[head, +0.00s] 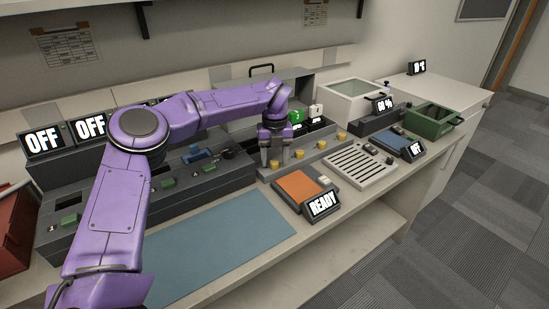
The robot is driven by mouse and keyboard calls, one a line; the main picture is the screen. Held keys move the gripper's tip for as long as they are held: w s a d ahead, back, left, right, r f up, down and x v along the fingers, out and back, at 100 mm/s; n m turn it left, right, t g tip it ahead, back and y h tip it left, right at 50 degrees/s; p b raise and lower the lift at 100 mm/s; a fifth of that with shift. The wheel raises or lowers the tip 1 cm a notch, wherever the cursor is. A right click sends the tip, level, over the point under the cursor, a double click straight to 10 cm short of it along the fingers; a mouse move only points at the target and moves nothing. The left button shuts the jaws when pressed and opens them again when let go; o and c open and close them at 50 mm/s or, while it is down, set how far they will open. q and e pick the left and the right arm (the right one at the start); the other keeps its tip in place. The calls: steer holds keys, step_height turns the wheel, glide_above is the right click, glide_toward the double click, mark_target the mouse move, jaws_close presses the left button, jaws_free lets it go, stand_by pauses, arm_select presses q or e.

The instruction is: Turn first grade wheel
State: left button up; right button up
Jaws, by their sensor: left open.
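A row of small yellow knobs runs along the front of a grey unit on the bench. The leftmost yellow knob (274,164) shows at the tips of my left gripper (275,157), which points down at it with its fingers apart. I cannot tell whether the fingers touch this knob. More yellow knobs (297,154) continue to the right, clear of the gripper. Behind them is a green block marked 3 (296,116) and a white block (316,110); my arm hides the left part of this unit. Which part is the grade wheel is not labelled. My right gripper is not in view.
A slotted white tray (359,166) and a green bin (434,119) are to the right. A blue mat (222,245) lies clear at the front. Dark OFF signs (43,141) stand at left.

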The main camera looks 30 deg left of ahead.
mark_target(275, 161)
arm_select(q)
step_height(275, 161, up, 10)
stand_by(0.3)
steer(key=shift+r, duration=0.2)
